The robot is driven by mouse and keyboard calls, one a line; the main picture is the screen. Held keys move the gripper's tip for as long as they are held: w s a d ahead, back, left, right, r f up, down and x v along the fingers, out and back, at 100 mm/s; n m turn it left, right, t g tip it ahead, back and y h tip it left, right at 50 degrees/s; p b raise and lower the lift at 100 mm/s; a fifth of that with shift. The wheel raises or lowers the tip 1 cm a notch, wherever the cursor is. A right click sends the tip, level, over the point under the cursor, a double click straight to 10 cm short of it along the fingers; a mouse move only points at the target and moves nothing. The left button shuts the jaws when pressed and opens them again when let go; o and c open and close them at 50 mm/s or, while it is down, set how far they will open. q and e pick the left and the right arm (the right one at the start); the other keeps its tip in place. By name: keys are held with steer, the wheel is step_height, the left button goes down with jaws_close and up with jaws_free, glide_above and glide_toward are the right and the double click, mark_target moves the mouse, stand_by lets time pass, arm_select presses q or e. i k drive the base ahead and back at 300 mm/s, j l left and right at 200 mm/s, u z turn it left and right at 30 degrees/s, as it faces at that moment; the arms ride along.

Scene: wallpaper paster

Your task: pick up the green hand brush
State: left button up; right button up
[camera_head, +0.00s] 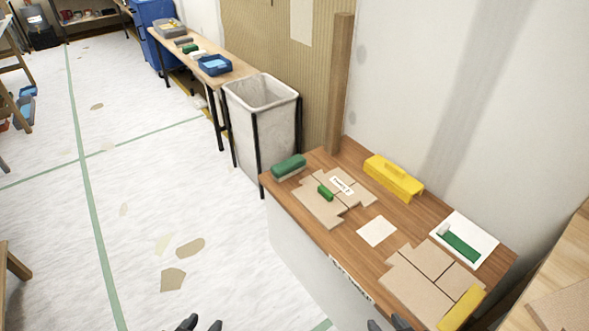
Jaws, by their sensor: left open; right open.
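A green hand brush (288,166) with a pale underside lies at the far left corner of the wooden table (393,213). My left gripper (200,325) shows only as dark fingertips at the bottom edge, over the floor. It is open and well apart from the brush. My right gripper (387,325) also shows only as fingertips at the bottom edge, near the table's front side. It is open, with nothing visible between its fingers. The rest of both grippers is out of frame.
A yellow tool (393,177) lies along the back. A grey bin (262,115) stands beyond the table's left end. The floor (150,220) at left is mostly clear.

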mark_target(285, 169)
steer(key=i+j+z, duration=0.15)
steer(key=z, duration=0.3)
steer(key=i+j+z, duration=0.15)
steer(key=z, duration=0.35)
steer(key=i+j+z, duration=0.2)
steer(key=j, duration=0.2)
steer(key=j+z, duration=0.2)
steer(key=j, duration=0.25)
steer(key=i+j+z, duration=0.1)
steer(key=j, duration=0.5)
steer(key=i+j+z, duration=0.1)
steer(key=j, duration=0.5)
steer(key=i+j+z, duration=0.15)
steer(key=j, duration=0.45)
steer(key=i+j, duration=0.1)
steer(key=j, duration=1)
steer(key=i+j, duration=0.15)
steer(key=j, duration=0.4)
